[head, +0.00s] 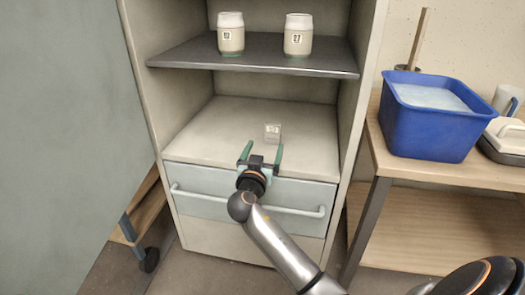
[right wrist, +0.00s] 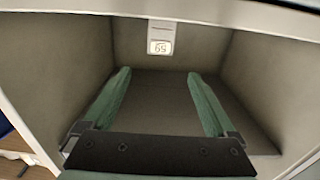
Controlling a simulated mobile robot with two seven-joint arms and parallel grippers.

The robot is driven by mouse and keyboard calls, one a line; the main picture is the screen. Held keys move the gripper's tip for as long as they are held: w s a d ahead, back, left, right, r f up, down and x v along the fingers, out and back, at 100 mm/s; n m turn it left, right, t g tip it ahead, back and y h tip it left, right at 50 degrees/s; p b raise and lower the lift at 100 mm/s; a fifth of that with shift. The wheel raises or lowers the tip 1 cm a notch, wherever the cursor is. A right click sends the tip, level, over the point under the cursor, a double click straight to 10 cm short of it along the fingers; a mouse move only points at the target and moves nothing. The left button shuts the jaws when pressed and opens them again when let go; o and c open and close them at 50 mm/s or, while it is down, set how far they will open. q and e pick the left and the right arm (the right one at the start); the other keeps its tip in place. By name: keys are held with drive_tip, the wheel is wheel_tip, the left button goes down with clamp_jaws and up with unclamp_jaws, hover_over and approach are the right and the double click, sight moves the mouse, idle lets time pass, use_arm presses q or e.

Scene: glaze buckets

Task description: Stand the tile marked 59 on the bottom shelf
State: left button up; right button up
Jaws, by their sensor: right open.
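The small pale tile (head: 272,132) stands on the bottom shelf (head: 215,135) of the cabinet, toward the middle. Its mark reads 59 upside down in the right wrist view, where the tile (right wrist: 161,38) shows beyond the fingertips. My right gripper (head: 261,150) is over the front part of the bottom shelf, its green fingers pointing inward. In the right wrist view the right gripper (right wrist: 157,76) has its fingers spread wide with nothing between them. The tile is apart from the fingers. My left gripper is not in view.
A dark upper shelf (head: 255,55) holds two pale jars, a left one (head: 230,36) and a right one (head: 298,38). Cabinet walls close in both sides. A drawer with a handle (head: 245,203) lies below. A blue tub (head: 432,118) stands on a wooden table at right.

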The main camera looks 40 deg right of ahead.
drive_tip(key=s+a+r+n+t+y, duration=0.1)
drive_tip(key=s+a+n+t+y, duration=0.3)
drive_tip(key=a+n+y, duration=0.5)
drive_tip(key=s+a+r+n+t+y, duration=0.1)
drive_tip(key=s+a+n+t+y, duration=0.4)
drive_tip(key=a, duration=0.6)
drive_tip(key=s+a+r+n+y, duration=0.4)
drive_tip(key=s+r+y, duration=0.2)
drive_tip(key=s, duration=0.3)
drive_tip(key=s+a+r+n+y, duration=0.4)
drive_tip(key=s+a+r+y, duration=0.1)
drive_tip(key=s+r+y, duration=0.2)
drive_tip(key=shift+s+r+y, duration=0.15)
drive_tip(key=shift+s+y, duration=0.55)
drive_tip(key=shift+s, duration=0.15)
